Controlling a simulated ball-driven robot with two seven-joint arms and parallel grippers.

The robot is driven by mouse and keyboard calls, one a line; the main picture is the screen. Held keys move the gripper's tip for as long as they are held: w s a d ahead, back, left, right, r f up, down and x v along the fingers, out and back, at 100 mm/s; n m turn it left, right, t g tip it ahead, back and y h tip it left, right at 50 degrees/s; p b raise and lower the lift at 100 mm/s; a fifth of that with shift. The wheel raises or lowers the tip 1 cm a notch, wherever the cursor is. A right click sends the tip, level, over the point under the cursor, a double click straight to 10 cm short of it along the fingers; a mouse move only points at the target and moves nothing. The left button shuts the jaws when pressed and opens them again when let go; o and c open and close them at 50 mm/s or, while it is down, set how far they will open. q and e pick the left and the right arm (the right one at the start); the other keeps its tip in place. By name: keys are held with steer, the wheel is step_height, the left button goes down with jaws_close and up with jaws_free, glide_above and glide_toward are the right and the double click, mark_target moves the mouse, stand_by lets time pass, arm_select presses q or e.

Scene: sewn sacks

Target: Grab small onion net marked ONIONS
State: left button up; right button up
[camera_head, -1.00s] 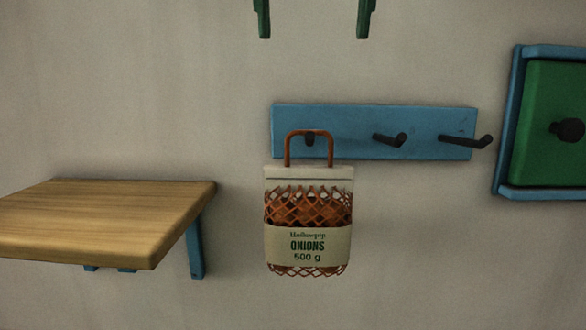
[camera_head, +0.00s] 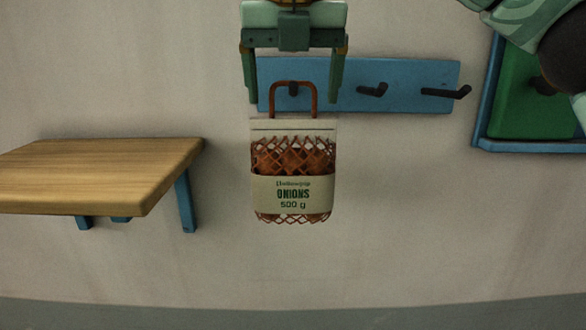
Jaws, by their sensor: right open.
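The small onion net (camera_head: 292,170) has orange mesh, a pale top band and a pale label reading ONIONS 500 g. It hangs upright by its brown handle loop from the left hook of the blue hook rail (camera_head: 410,86). My right gripper (camera_head: 293,102) is green and comes in from the top. It is open and empty, with one finger on each side of the handle loop, fingertips near the net's top band. I cannot tell how far in front of the loop it is. My left gripper is not in view.
Two black hooks (camera_head: 372,90) to the right on the rail are empty. A wooden shelf (camera_head: 90,175) on blue brackets juts out at left. A blue-framed green panel (camera_head: 510,108) is at right, partly covered by my arm. The wall below the net is clear.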

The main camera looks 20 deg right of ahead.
steer(key=shift+w+d+f, duration=0.2)
steer(key=shift+w+f, duration=0.4)
steer(key=shift+s+a+r, duration=0.1)
steer(key=shift+s+a, duration=0.05)
steer(key=shift+s, duration=0.1)
steer(key=c, duration=1.2)
jaws_close()
steer(key=shift+w, duration=0.15)
steer(key=shift+r, duration=0.1)
